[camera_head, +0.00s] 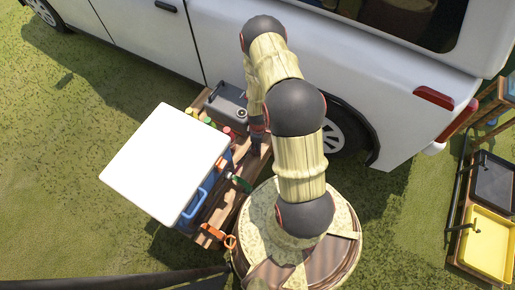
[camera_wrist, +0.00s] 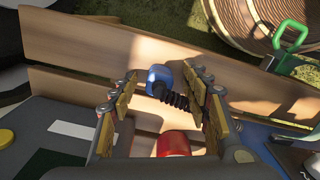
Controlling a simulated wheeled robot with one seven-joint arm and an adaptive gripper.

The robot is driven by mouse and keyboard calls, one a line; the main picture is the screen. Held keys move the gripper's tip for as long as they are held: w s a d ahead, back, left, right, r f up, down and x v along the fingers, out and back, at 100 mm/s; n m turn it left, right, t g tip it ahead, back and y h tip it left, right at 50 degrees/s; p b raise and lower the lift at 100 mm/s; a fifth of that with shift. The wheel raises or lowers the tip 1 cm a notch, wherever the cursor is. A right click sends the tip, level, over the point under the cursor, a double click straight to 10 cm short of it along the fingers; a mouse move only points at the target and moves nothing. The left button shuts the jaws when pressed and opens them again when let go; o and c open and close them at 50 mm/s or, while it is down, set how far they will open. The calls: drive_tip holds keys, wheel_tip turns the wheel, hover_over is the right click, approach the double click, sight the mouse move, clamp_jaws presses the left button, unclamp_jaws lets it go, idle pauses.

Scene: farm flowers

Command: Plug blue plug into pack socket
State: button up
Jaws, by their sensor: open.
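In the wrist view the blue plug (camera_wrist: 159,78), with a black ribbed sleeve (camera_wrist: 180,101), shows near the tips of my gripper (camera_wrist: 163,90). The two fingers are apart, one on each side of the plug, and I see no firm contact. The ribbed sleeve is close to the right finger. A dark grey pack (camera_wrist: 45,150) fills the lower left of the wrist view. In the head view a grey pack (camera_head: 228,104) stands on the wooden bench beside the vehicle. A small round spot shows on it; I cannot tell if it is the socket. My arm partly hides the gripper there.
A white lid (camera_head: 165,160) and blue box (camera_head: 194,207) occupy the bench (camera_head: 215,225). A red round object (camera_wrist: 173,144) is below the plug. A barrel (camera_wrist: 262,18) and green-handled tool (camera_wrist: 289,42) are at upper right. A white vehicle (camera_head: 220,35) stands behind.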

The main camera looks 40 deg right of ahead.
drive_tip(key=shift+c, duration=0.7)
drive_tip(key=c, duration=1)
